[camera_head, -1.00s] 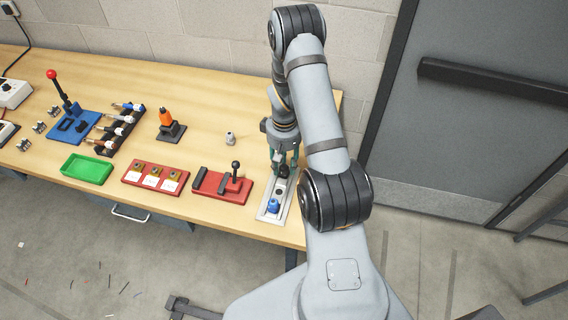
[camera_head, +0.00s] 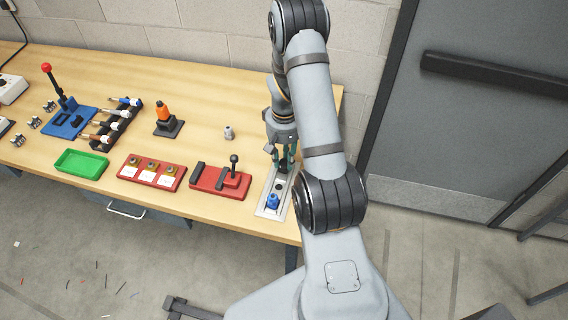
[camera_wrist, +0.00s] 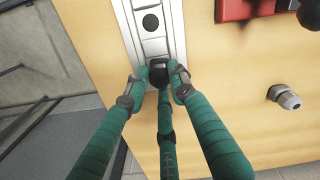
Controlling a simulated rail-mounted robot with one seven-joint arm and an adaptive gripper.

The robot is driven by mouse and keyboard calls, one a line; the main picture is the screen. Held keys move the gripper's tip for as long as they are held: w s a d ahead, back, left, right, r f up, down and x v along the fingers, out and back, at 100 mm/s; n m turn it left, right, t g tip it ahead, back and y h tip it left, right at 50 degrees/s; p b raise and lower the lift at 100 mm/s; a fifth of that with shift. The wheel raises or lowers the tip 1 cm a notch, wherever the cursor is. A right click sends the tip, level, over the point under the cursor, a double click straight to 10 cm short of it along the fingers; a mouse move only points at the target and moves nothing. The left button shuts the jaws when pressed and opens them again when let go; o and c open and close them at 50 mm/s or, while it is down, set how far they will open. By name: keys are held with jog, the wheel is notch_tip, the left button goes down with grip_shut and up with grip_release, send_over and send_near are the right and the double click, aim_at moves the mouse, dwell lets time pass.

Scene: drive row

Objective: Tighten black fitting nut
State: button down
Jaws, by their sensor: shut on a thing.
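In the head view the nut is mostly hidden by my fingers. My gripper (camera_wrist: 158,80) has green fingers closed around the nut from several sides; it also shows in the head view (camera_head: 284,164), at the far end of the plate. A blue fitting (camera_head: 272,202) stands at the plate's front end. A dark round socket (camera_wrist: 150,22) lies between them.
A red base with a black lever (camera_head: 222,179) stands just left of the plate. A loose grey fitting (camera_head: 228,132) stands behind it. Further left are a red block with three pieces (camera_head: 152,172), a green tray (camera_head: 82,164) and an orange-topped item (camera_head: 163,115).

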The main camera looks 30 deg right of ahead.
aim_at(284, 160)
dwell(0.3)
jog(key=c, duration=1.5)
grip_release()
jog(key=shift+o, duration=0.3)
jog(key=shift+r, duration=0.1)
notch_tip(284, 160, up, 12)
jog(key=shift+f, duration=0.2)
